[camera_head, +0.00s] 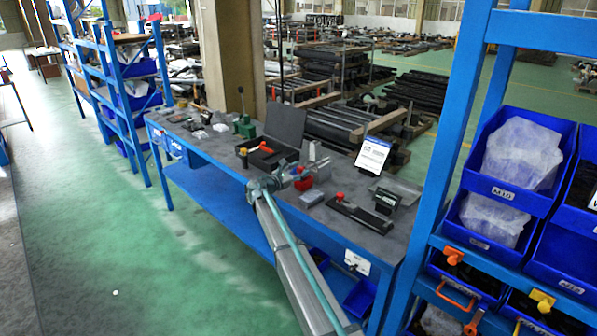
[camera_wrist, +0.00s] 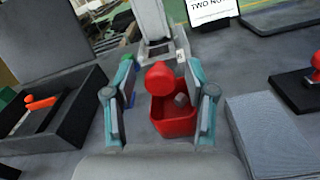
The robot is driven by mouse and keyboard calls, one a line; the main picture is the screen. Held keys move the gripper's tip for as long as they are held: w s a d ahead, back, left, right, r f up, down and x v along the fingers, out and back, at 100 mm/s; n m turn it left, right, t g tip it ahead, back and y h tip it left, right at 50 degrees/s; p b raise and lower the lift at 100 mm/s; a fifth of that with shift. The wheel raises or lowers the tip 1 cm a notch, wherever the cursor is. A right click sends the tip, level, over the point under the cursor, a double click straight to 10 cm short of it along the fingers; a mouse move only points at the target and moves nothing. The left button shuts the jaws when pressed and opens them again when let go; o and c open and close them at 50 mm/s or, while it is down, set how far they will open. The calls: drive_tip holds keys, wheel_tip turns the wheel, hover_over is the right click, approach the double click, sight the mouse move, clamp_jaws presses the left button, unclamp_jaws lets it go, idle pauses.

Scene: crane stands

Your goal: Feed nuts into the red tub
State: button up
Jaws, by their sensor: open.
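The red tub (camera_wrist: 172,127) shows in the wrist view between my two fingers, with a small grey piece, perhaps a nut (camera_wrist: 181,100), inside it. In the head view the tub (camera_head: 302,184) is a small red patch on the bench beside my gripper (camera_head: 294,173). A round red knob (camera_wrist: 160,77) stands between the open fingers of my gripper (camera_wrist: 158,90) and overlaps the tub's far side. Behind it rises a grey upright device (camera_wrist: 154,22), also in the head view (camera_head: 315,152). I cannot tell whether the fingers touch the knob.
An open black case (camera_wrist: 55,108) with an orange-handled tool lies left of my gripper. A grey flat block (camera_wrist: 268,135) lies to the right, near a black fixture with a red knob (camera_wrist: 316,62). A white sign (camera_head: 373,155) stands at the back. Blue bins (camera_head: 515,170) fill the right rack.

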drive_tip(key=shift+s, duration=0.1)
drive_tip(key=v, duration=1.2)
